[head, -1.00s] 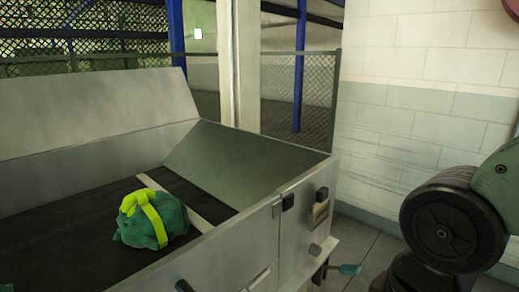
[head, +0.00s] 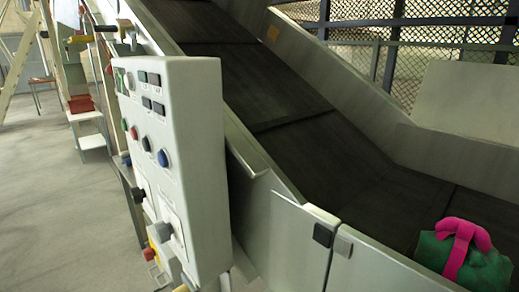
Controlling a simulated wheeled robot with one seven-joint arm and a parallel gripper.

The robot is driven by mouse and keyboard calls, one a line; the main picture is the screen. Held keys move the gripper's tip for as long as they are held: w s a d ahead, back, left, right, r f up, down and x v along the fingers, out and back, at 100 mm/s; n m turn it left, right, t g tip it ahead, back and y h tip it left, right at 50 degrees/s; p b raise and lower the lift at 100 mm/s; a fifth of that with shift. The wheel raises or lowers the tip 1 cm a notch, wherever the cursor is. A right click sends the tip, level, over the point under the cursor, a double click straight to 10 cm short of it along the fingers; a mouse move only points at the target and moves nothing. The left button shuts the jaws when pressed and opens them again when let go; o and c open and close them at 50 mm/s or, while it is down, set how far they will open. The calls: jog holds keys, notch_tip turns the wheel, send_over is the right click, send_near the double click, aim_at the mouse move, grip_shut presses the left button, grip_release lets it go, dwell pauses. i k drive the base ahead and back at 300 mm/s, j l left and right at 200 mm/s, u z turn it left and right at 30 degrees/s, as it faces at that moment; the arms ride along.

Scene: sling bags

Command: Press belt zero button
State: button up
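A pale control panel (head: 200,215) stands beside the conveyor, left of centre. Its face is seen at a steep angle. A green button (head: 125,125), a red button (head: 133,132), a dark button (head: 146,143) and a blue button (head: 163,158) sit in a slanting row on it. Several small dark rectangular parts (head: 154,79) are above them. A black knob (head: 139,195) and a grey knob (head: 163,232) are lower down. The labels are too small to read, so I cannot tell which button is belt zero. My gripper is not in view.
The dark conveyor belt (head: 285,92) slopes down to the right behind the panel. A green bag with a pink strap (head: 465,252) lies on its lower part. Metal side guards (head: 290,235) edge the belt. Open floor (head: 55,215) lies left of the panel.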

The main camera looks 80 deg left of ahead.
aim_at(128, 81)
jog(key=u, duration=2.9)
